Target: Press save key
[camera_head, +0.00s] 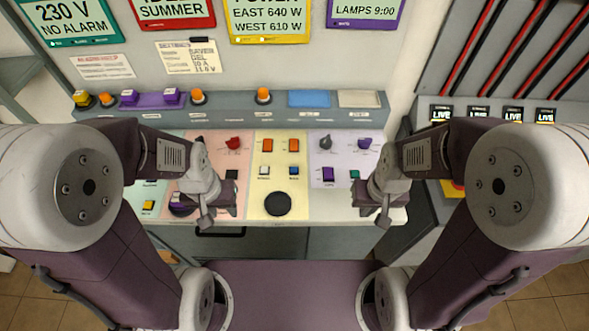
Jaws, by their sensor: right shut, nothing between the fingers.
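The control panel (308,211) has colored sections with several small keys. A black key (231,174), a white key (264,171), a blue key (294,171), a purple key (328,174) and a green key (354,174) sit in a row. A yellow key (148,205) is at the left. Their labels are too small to read surely, so I cannot tell which is the save key. My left gripper (212,215) is over the left part of the panel; its jaw state is unclear. My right gripper (376,213) is shut and empty over the right part.
A large black knob (277,204) sits at the panel's front middle. Red (234,142) and purple (364,143) knobs and orange switches (267,145) stand behind the keys. A raised grey ledge with lamps (264,95) runs along the back.

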